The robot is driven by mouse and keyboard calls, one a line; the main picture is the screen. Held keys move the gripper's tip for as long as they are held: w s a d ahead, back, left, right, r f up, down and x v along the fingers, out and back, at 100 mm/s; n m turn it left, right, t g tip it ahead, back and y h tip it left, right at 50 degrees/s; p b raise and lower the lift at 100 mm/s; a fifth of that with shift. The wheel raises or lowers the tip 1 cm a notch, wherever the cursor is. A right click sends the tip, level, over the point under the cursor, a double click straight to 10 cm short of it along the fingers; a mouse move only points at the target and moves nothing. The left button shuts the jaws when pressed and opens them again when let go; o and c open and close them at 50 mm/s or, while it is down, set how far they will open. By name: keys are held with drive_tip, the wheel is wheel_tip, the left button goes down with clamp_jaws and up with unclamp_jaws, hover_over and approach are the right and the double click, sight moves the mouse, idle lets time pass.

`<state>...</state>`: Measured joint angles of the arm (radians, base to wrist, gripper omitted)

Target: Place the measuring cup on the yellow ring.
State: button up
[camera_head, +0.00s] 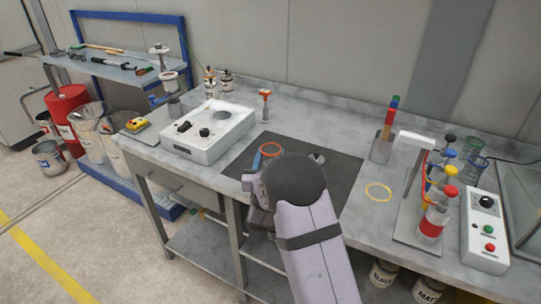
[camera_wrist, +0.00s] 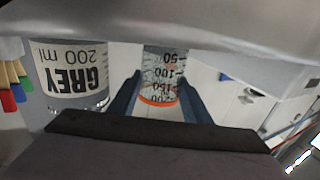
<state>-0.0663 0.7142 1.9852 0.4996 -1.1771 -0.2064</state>
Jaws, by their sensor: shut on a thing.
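The measuring cup (camera_wrist: 160,72) is clear, with dark graduations and an orange rim. In the wrist view it sits between the two dark blue fingers of my gripper (camera_wrist: 159,82), which is shut on it.
The dark mat (camera_head: 340,170) covers the middle bench. A white machine (camera_head: 208,132) stands left. A rack with colourful bottles (camera_head: 433,215) and a control box (camera_head: 485,230) stand right of the ring. A container labelled GREY (camera_wrist: 72,75) shows in the wrist view.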

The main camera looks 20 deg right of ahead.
drive_tip(key=shift+f, duration=0.1)
drive_tip(key=shift+f, duration=0.1)
drive_tip(key=o, duration=1.2)
drive_tip(key=shift+r, duration=0.25)
drive_tip(key=b+v, duration=0.2)
drive_tip(key=v, duration=0.8)
drive_tip(key=shift+s+a+f, duration=0.15)
drive_tip(key=shift+s+a, duration=0.05)
drive_tip(key=shift+o, duration=0.4)
drive_tip(key=shift+v, duration=0.8)
